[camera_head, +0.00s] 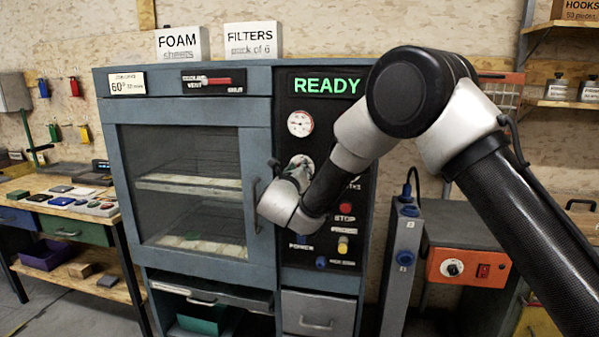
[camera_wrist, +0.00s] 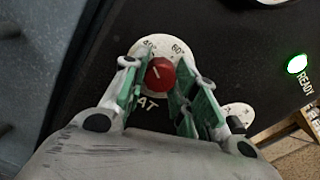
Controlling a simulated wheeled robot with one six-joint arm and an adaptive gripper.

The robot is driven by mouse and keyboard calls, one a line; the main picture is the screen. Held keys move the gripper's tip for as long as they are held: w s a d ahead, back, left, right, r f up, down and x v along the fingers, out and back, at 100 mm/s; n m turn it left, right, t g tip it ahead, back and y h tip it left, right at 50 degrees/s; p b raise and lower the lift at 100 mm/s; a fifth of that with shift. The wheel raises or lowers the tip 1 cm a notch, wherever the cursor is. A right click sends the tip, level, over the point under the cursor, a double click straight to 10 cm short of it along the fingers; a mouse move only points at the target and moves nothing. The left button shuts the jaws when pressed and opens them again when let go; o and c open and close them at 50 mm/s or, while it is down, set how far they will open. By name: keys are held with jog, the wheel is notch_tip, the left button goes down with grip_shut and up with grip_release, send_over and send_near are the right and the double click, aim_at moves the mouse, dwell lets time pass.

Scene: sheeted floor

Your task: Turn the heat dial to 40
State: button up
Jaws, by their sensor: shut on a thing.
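The heat dial (camera_wrist: 161,73) is a red knob on a white round scale plate in the wrist view. The marks 40° and 60° show above the knob, and part of the word HEAT shows below it. A thin pale line on the knob points up and left, roughly toward the 40° mark; the exact reading is hard to tell. My gripper (camera_wrist: 158,84) has its green-padded fingers on either side of the knob, shut on it. In the head view, my gripper (camera_head: 297,176) is at the panel and hides most of the dial; only the scale plate's upper edge shows.
The blue-grey cabinet (camera_head: 100,95) has a glass door with a handle (camera_head: 256,205) just left of my gripper. A gauge (camera_head: 300,123) and a green READY display (camera_head: 326,85) are above the dial. A red stop button (camera_head: 345,208) and other buttons are below.

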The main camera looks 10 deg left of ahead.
jog(key=o, duration=1)
jog(key=s, duration=1.2)
jog(key=shift+a, duration=0.25)
